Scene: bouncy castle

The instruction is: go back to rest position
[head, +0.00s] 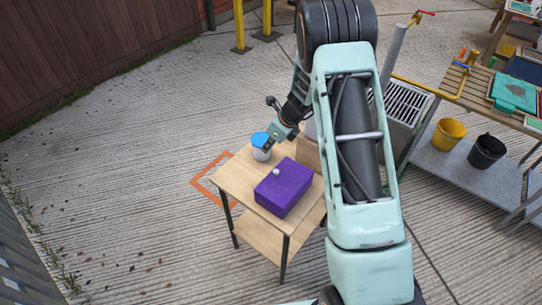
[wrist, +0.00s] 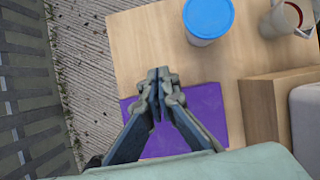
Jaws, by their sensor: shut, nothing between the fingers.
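My gripper (head: 267,148) is above the back part of a small wooden table (head: 234,182). In the wrist view its two fingers (wrist: 159,76) are together with nothing between them. A purple box (head: 284,189) with a small pale knob on top sits on the table, in front of the gripper in the head view. It also shows below the fingers in the wrist view (wrist: 205,105). A white jar with a blue lid (head: 261,140) stands close by the gripper. Its lid shows at the top of the wrist view (wrist: 208,17). I cannot tell the gripper's height above the table.
A wooden block (wrist: 262,105) and a pale jug (wrist: 284,18) are on the table. At right, a bench (head: 465,88) has a yellow bucket (head: 448,134) and a black bucket (head: 486,152) below it. Bare ribbed ground (head: 130,140) lies to the left.

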